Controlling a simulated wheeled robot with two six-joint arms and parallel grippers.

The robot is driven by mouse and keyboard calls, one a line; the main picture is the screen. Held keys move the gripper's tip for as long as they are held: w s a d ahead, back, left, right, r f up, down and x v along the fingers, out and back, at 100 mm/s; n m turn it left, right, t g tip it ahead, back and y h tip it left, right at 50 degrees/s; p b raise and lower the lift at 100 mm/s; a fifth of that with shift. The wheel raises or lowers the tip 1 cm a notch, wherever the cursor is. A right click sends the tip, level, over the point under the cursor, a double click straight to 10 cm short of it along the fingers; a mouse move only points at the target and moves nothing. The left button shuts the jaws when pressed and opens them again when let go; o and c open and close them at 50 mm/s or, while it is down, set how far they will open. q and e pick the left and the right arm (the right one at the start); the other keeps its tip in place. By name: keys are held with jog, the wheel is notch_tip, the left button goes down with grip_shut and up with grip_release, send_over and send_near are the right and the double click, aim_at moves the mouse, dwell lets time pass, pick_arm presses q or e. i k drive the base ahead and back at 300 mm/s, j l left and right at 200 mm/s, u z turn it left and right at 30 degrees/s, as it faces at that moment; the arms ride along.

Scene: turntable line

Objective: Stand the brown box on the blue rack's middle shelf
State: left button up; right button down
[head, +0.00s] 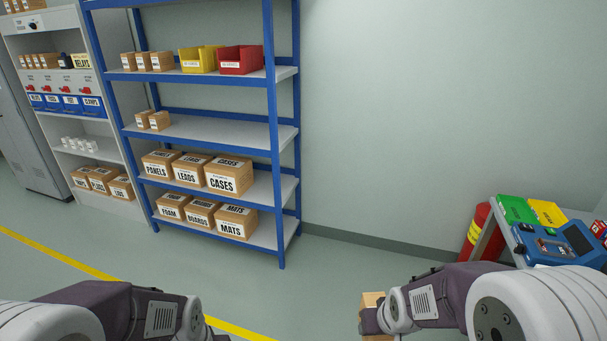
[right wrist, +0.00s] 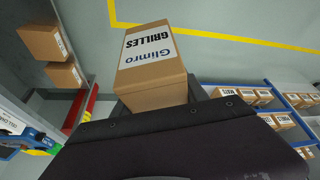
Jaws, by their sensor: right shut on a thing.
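The brown box (right wrist: 153,70), with a white label reading Glimro GRILLES, is held in my right gripper (right wrist: 156,98) in the right wrist view. The fingers are shut on its sides. In the head view the box (head: 372,301) shows partly at the bottom, right of centre, with my right arm over it. The blue rack (head: 272,140) stands at the back left, well away from the box. Its middle shelf (head: 225,132) holds two small boxes at the left end; its middle and right are bare. My left gripper is out of view; only its arm shows.
Bins (head: 240,59) and small boxes fill the shelf above. Larger labelled boxes (head: 229,176) stand on the shelves below. A grey shelf unit (head: 90,145) stands left of the rack. A cart with a blue device (head: 553,245) and a red cylinder stand at right. Floor before the rack is clear.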

aim_at(202, 134)
jog(key=i+j, duration=0.95)
jog(key=j, duration=0.15)
jog(key=i+j, duration=0.45)
jog(key=i+j+z, duration=0.1)
jog(key=i+j, duration=0.4)
jog(key=j, duration=0.2)
jog(key=i+j, duration=0.9)
jog(key=j, duration=0.25)
jog(key=i+j, duration=0.45)
jog(key=j, duration=0.15)
jog(key=i, duration=0.4)
